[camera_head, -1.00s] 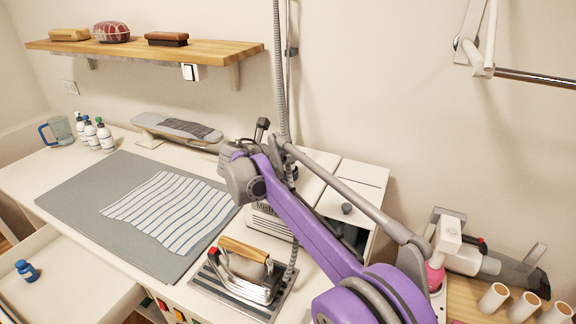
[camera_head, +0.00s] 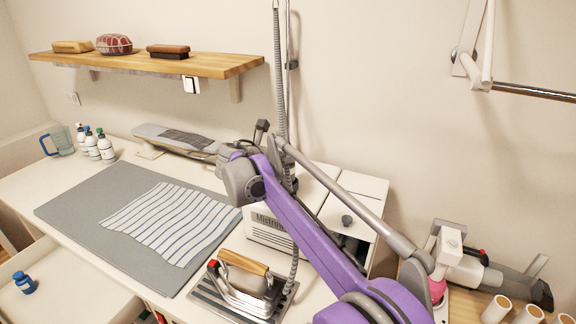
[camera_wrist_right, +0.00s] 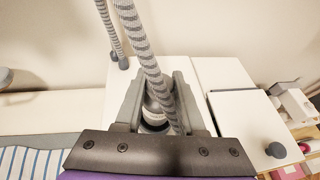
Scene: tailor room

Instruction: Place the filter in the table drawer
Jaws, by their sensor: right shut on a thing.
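My right gripper (camera_wrist_right: 156,92) is shut on a small pale grey cylindrical thing (camera_wrist_right: 155,108) with a dark ring, which may be the filter. The striped hose crosses in front of it and partly hides it. In the head view the right gripper is above the back of the table, by the white steam station (camera_head: 268,228); what it holds is hidden there. The table drawer (camera_head: 75,300) is pulled open at the lower left, with a small blue bottle (camera_head: 24,283) in it. My left gripper is out of view.
A metal iron (camera_head: 245,288) rests on its stand at the front. A striped cloth (camera_head: 170,220) lies on the grey mat (camera_head: 75,205). Several bottles (camera_head: 96,146) and a jug stand at the back left. The hose (camera_head: 283,70) hangs beside my right arm.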

